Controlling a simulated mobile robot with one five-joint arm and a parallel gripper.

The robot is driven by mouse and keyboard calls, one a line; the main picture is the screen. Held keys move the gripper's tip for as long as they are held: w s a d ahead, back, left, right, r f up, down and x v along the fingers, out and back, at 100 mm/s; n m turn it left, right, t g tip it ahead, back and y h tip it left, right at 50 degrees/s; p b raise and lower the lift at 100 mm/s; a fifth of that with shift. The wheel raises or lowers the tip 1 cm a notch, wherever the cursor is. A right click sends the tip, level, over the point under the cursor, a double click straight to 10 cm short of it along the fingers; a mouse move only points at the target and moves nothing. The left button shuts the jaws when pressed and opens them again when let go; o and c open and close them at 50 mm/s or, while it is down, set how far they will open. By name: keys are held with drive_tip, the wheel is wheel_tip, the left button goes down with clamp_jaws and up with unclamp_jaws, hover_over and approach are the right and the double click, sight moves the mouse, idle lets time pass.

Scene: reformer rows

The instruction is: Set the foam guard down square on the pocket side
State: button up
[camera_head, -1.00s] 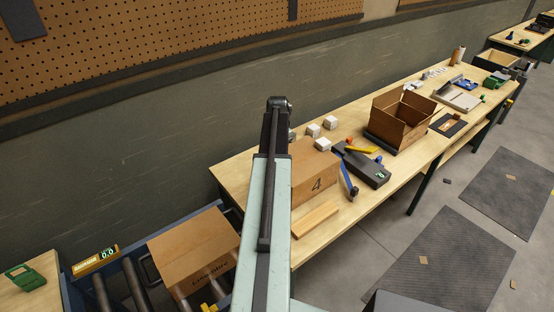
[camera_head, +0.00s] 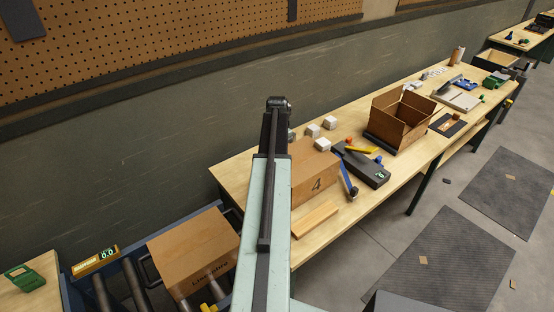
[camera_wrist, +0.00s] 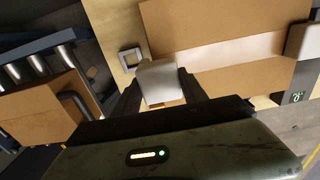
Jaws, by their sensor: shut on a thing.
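My gripper (camera_wrist: 160,88) is shut on a white-grey foam guard (camera_wrist: 161,78) in the wrist view. The guard sits between the two dark fingers, beside the edge of a cardboard box (camera_wrist: 215,68). I cannot tell whether it touches the surface below, and its pocket is hidden. A pale square frame with a darker centre (camera_wrist: 131,57) lies on the wood to the left. Another pale block (camera_wrist: 303,40) is at the box's right side. In the head view, my arm hides the gripper, and several white foam blocks (camera_head: 330,122) are behind the box marked 4 (camera_head: 312,172).
The workbench (camera_head: 245,168) also holds a wooden block (camera_head: 315,218), a dark device (camera_head: 366,170) and an open carton (camera_head: 400,120). A closed carton (camera_head: 190,252) rests on rollers at the lower left. Bare bench shows left of my arm.

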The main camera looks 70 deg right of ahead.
drive_tip(key=shift+f, duration=0.25)
drive_tip(key=shift+f+b, duration=0.3)
drive_tip(key=shift+b, duration=0.25)
drive_tip(key=shift+f+b, duration=1.45)
drive_tip(key=o, duration=1.4)
drive_tip(key=shift+r, duration=0.1)
wheel_tip(320, 180, up, 8)
drive_tip(key=p, duration=0.8)
